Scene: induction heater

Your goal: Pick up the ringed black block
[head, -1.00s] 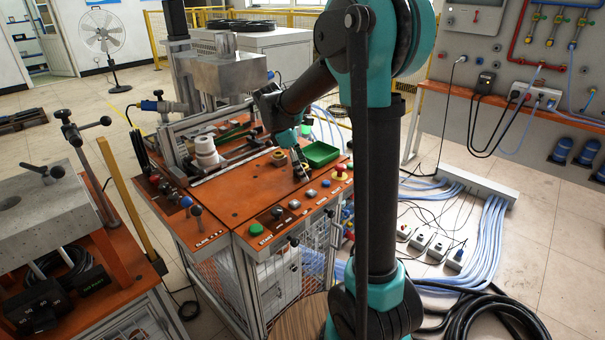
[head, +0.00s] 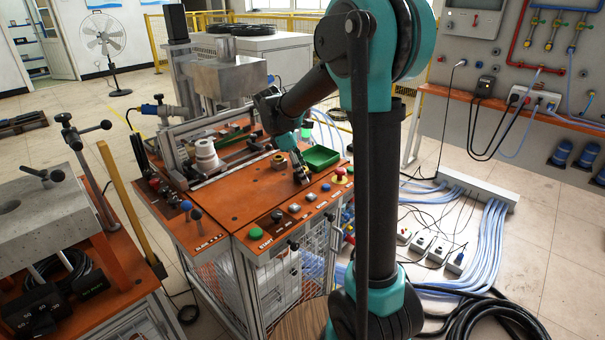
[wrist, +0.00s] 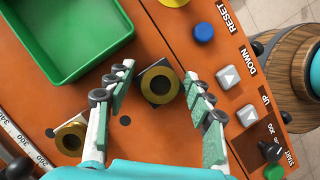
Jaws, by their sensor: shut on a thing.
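The ringed black block (wrist: 159,86), a dark square with a brass ring on top, is between my fingertips in the wrist view. My gripper (wrist: 158,78) is shut on it, one finger at each side. In the head view my gripper (head: 301,178) is low over the orange bench top, and the block is hidden or too small to make out there. A second brass-ringed piece (wrist: 72,137) stands at the lower left in the wrist view, outside my fingers. It also shows left of my gripper in the head view (head: 279,161).
A green tray (wrist: 70,35) lies just beyond my left finger. Push buttons, including a blue one (wrist: 204,33) and a green one (head: 255,234), line the bench's front edge. White spools (head: 206,155) and a metal press frame (head: 228,75) stand behind on the left.

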